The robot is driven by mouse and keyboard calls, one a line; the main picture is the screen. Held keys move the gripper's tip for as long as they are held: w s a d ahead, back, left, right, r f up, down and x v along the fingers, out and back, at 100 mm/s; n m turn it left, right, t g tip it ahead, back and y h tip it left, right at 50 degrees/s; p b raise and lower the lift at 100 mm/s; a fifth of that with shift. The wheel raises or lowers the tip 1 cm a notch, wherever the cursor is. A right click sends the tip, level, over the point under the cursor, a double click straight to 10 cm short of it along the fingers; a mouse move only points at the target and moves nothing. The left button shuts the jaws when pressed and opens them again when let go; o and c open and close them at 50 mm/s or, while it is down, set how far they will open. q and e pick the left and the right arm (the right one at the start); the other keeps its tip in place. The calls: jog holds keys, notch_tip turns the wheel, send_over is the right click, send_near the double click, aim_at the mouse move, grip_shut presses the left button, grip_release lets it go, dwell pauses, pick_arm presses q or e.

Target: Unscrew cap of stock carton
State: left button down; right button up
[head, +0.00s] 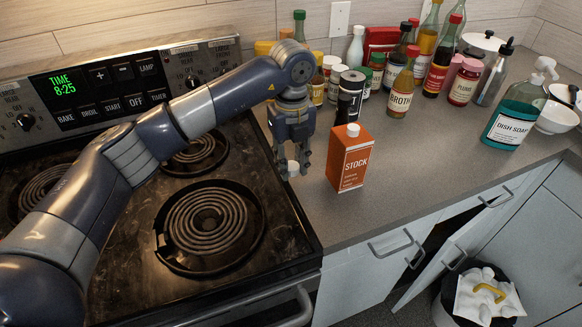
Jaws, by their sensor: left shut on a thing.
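The orange stock carton (350,160) stands upright on the grey counter, just right of the stove. A small white round piece, cap or bare spout, shows on its top (353,130); I cannot tell which. My left gripper (293,170) points down to the left of the carton, apart from it, near the stove's right edge. It is shut on a small white cap-like piece (293,167), partly hidden by the fingers. My right gripper is not in view.
Several bottles and jars crowd the counter's back, with a dark canister (349,95) close behind the carton. A dish soap bottle (513,115) and white bowls (556,118) stand at right. The counter right of the carton is clear. A bin (480,297) stands below.

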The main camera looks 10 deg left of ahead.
aim_at(291, 165)
pick_arm(q)
jog(key=shift+w+a, duration=0.1)
jog(key=shift+w, duration=0.05)
notch_tip(291, 165, down, 3)
jog(key=shift+r+p, duration=0.1)
jog(key=shift+p, duration=0.55)
jog(key=shift+f, duration=0.4)
jog(key=shift+f+b, duration=0.35)
jog(key=c, duration=1.3)
grip_release()
jog(key=shift+r, duration=0.1)
